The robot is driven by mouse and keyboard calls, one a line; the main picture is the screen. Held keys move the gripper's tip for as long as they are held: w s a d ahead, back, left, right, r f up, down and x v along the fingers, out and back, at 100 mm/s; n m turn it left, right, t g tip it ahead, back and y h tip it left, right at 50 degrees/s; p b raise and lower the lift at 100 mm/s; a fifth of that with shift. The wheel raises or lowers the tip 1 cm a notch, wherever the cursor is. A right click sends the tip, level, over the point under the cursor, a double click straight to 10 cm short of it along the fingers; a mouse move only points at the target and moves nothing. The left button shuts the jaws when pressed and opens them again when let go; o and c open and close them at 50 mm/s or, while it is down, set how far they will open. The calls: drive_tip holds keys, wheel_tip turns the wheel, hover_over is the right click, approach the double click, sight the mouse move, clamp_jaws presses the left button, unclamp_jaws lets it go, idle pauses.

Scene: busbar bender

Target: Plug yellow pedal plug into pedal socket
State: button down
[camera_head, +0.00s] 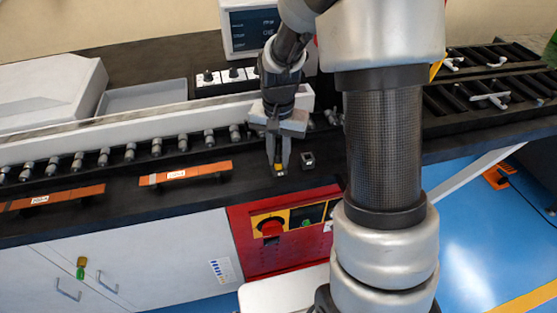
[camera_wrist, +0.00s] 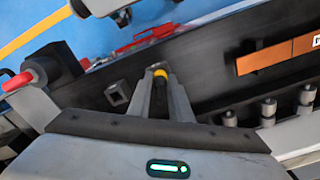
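My gripper (camera_head: 279,166) points down over the black bench top near its front edge. The yellow plug (camera_head: 279,163) is between its fingertips, and the fingers appear closed on it. In the wrist view, the plug (camera_wrist: 160,72) shows as a yellow band with a dark body between the two fingers. A small dark square block with an opening, which looks like the socket (camera_head: 308,160), stands on the bench just right of the gripper. In the wrist view, this socket (camera_wrist: 117,93) is left of the fingers, apart from the plug. The plug's lower end is too small to judge.
Orange bars (camera_head: 185,173) lie on the bench left of the gripper, in front of a row of rollers (camera_head: 157,147). A red panel with a red knob (camera_head: 271,228) is below the bench edge. A monitor (camera_head: 250,28) stands behind. An orange object (camera_head: 497,177) lies on the blue floor.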

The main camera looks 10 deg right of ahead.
sight(279, 145)
drive_tip(key=shift+r, duration=0.2)
drive_tip(key=shift+r+p, duration=0.9)
drive_tip(key=shift+r, duration=0.2)
drive_tip(key=shift+r+p, duration=1.85)
drive_tip(key=shift+r, duration=0.65)
drive_tip(key=shift+f, duration=0.1)
